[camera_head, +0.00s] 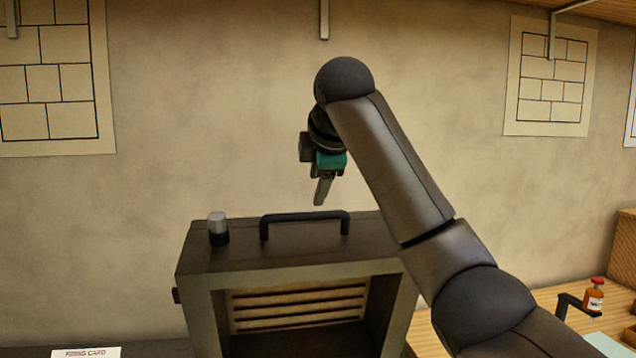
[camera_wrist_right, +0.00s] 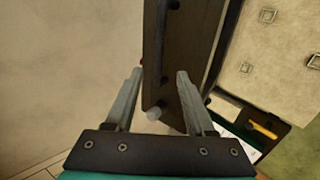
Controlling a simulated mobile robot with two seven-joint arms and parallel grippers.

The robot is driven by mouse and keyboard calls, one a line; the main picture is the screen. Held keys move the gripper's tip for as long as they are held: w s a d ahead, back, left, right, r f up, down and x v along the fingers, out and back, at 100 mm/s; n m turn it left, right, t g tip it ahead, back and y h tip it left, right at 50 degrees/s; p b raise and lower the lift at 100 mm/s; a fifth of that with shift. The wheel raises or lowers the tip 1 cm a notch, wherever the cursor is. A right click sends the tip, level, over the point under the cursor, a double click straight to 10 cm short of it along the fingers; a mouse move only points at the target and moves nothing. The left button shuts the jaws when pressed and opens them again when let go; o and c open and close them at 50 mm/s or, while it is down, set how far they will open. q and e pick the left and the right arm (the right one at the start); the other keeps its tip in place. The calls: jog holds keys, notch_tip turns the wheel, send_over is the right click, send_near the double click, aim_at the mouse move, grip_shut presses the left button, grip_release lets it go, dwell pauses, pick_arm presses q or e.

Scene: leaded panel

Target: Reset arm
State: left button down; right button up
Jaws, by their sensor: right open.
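My right arm reaches up from the lower right in the head view. Its gripper (camera_head: 322,190) hangs fingers down above and behind the kiln-like box (camera_head: 300,240), near its black handle (camera_head: 305,218). In the right wrist view the two fingers of the gripper (camera_wrist_right: 157,92) stand apart with nothing held between them. The dark top of the box (camera_wrist_right: 195,50) shows beyond and between the fingers. My left gripper is in neither view.
A small grey-capped knob (camera_head: 218,228) stands on the box top. A white card (camera_head: 86,352) lies at the lower left. A red-capped bottle (camera_head: 594,294) stands on the wooden surface at right. Brick-pattern sheets (camera_head: 552,75) hang on the wall.

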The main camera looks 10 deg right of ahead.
jog(key=s+d+f+m+g, duration=0.1)
jog(key=s+f+m, duration=0.25)
jog(key=f, duration=0.75)
jog(key=s+f+m+g+y, duration=0.15)
jog(key=s+f, duration=0.25)
jog(key=f, duration=0.7)
jog(key=s+d+f+m+g, duration=0.1)
jog(key=s+f+m, duration=0.25)
jog(key=f, duration=0.75)
jog(key=s+d+f+m+g+h, duration=0.1)
jog(key=s+d+f+m, duration=0.3)
jog(key=s, duration=0.6)
jog(key=s+d+f+m+g, duration=0.1)
jog(key=s+f+m, duration=0.1)
jog(key=s+f, duration=0.5)
jog(key=s+d+f+m+g+h, duration=0.1)
jog(key=s+d+f+m, duration=0.15)
jog(key=s, duration=0.95)
notch_tip(320, 180, down, 27)
jog(key=s+b, duration=0.2)
jog(key=b, duration=0.3)
jog(key=s+d+f+g+b, duration=0.2)
jog(key=s+f+b, duration=0.3)
jog(key=s+f, duration=1)
notch_tip(320, 180, down, 4)
jog(key=shift+s+d+r+n, duration=0.15)
jog(key=shift+s+d+n, duration=0.1)
jog(key=shift+n, duration=0.05)
